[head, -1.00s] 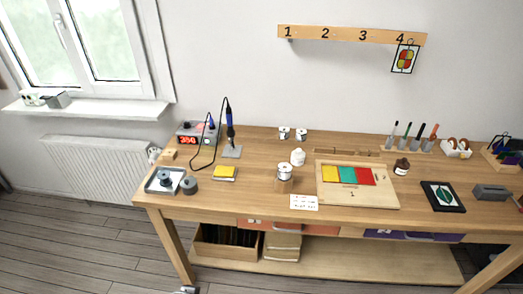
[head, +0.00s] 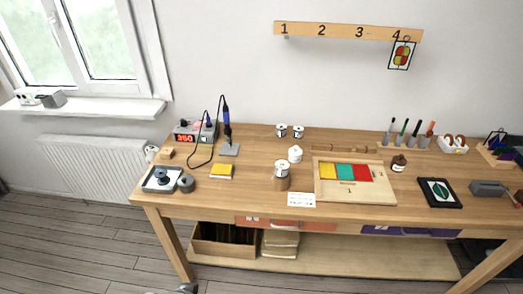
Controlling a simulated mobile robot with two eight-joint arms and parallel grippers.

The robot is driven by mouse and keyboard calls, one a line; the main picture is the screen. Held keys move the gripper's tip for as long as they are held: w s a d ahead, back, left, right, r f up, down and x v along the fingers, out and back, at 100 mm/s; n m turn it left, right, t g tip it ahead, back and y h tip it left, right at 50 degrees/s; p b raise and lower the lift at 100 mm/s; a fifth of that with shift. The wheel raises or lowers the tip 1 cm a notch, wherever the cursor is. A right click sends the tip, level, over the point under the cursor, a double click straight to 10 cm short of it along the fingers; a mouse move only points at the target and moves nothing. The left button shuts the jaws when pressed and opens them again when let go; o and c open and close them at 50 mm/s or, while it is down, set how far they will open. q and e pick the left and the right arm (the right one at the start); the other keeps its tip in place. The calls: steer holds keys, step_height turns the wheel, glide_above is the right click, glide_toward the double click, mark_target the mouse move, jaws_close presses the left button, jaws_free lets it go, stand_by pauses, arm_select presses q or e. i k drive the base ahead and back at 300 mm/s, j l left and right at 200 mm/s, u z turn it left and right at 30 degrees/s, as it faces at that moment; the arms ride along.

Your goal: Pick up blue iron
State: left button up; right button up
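The blue soldering iron (head: 227,116) stands upright in its holder on a grey base plate (head: 229,150), at the back left of the wooden workbench. A black cord loops from it to the grey soldering station (head: 193,131), whose red display reads 350.
A yellow pad (head: 221,171), a grey-rimmed tray (head: 162,179) and a dark round tin (head: 187,184) lie in front of the iron. Small cans (head: 282,130) stand to its right. A wooden board (head: 355,193) with coloured panels lies mid-bench.

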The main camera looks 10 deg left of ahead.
mark_target(226, 111)
steer(key=i+j, duration=0.25)
steer(key=j, duration=0.15)
steer(key=i+j+z, duration=0.15)
steer(key=j, duration=0.25)
steer(key=i+j, duration=0.3)
steer(key=j+z, duration=0.05)
steer(key=j, duration=0.05)
